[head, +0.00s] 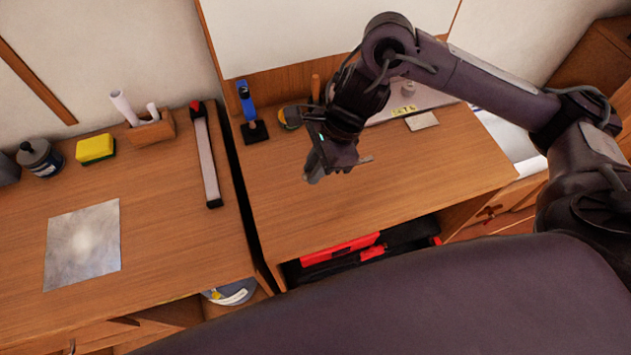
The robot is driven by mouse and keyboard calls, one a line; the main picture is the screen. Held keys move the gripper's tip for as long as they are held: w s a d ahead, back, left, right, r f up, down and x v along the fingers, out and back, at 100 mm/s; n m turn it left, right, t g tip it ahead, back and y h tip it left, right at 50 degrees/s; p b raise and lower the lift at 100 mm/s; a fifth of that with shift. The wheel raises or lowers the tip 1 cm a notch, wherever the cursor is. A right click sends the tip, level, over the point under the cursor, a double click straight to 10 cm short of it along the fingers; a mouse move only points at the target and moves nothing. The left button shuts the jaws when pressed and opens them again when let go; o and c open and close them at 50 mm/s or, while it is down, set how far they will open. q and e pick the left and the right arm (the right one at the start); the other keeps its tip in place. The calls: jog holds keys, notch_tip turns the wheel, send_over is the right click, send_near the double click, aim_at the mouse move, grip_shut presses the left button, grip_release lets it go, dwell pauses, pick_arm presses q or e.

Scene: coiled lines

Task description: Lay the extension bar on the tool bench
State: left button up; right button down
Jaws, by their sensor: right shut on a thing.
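My right gripper (333,170) points down over the right-hand wooden bench (420,190). It is shut on a small grey metal piece, which looks like the extension bar (366,159). A short end sticks out to the right of the fingers; the fingers hide most of the rest. I cannot tell whether the bar touches the bench top or hangs just above it. The bench top around it is bare. My left gripper is not in view.
A blue-handled tool on a dark stand (248,105) and a yellow-black round item (290,117) stand at the back left. A small card (422,121) lies at the back right. A dark gap separates the left bench (165,235), which bears a long red-ended bar (206,155).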

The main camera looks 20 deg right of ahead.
aim_at(308, 194)
jog(key=shift+f+b, duration=0.35)
jog(key=shift+f, duration=2.8)
jog(key=shift+f, duration=0.1)
jog(key=c, duration=1.4)
grip_release()
jog(key=v, duration=1.2)
jog(key=shift+p, duration=0.3)
